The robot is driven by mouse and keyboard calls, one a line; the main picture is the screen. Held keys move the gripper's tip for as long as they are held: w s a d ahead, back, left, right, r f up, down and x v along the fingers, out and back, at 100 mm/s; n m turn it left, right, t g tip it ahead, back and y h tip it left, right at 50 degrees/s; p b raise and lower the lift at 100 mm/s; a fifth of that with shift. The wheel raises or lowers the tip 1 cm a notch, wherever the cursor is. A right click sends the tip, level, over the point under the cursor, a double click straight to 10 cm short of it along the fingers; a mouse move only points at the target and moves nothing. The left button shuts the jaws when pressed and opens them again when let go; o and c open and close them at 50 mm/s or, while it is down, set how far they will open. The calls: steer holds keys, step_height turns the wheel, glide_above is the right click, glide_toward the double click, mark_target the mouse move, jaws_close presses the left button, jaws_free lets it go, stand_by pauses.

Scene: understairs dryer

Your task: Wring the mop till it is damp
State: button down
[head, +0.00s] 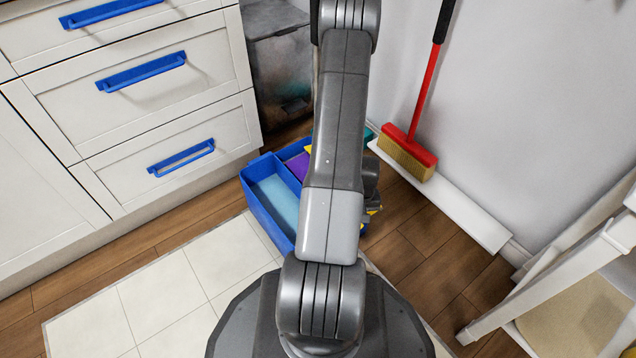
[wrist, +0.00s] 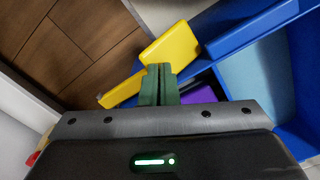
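A blue bucket (head: 262,206) stands on the floor behind my arm in the head view, and its blue wall (wrist: 262,28) shows in the wrist view. It has a light blue compartment (head: 277,200) and a purple part (head: 297,166) beside it. Yellow parts (wrist: 170,45) show at the bucket's edge in the wrist view, with a yellow bar running behind my fingers. My gripper (wrist: 159,72) has its green fingers together, directly over the yellow bar; I cannot tell whether they touch it. The arm hides much of the bucket in the head view. I cannot make out a mop.
A red broom (head: 408,150) leans on the right wall, above a white strip (head: 450,200) on the floor. White drawers with blue handles (head: 181,157) stand at left. A white chair (head: 575,265) is at lower right. Wooden floor (head: 425,235) lies clear between bucket and chair.

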step_height(320, 180, up, 10)
steer(key=w+d+p, duration=0.1)
steer(key=d+p, duration=0.1)
steer(key=p, duration=0.3)
steer(key=shift+w+d+f+p, duration=0.15)
steer(key=shift+w+f+p, duration=0.05)
steer(key=shift+w+p, duration=0.2)
steer(key=shift+f, duration=0.1)
steer(key=f+b, duration=0.1)
steer(key=f, duration=0.1)
steer(key=f+b, duration=0.2)
steer(key=a+f+b, duration=0.1)
steer(key=b, duration=0.1)
steer(key=shift+s+f, duration=0.4)
steer(key=shift+r, duration=0.1)
step_height(320, 180, up, 18)
steer(key=w+d+p, duration=0.1)
steer(key=d+p, duration=0.1)
steer(key=p, duration=1)
steer(key=shift+w, duration=0.3)
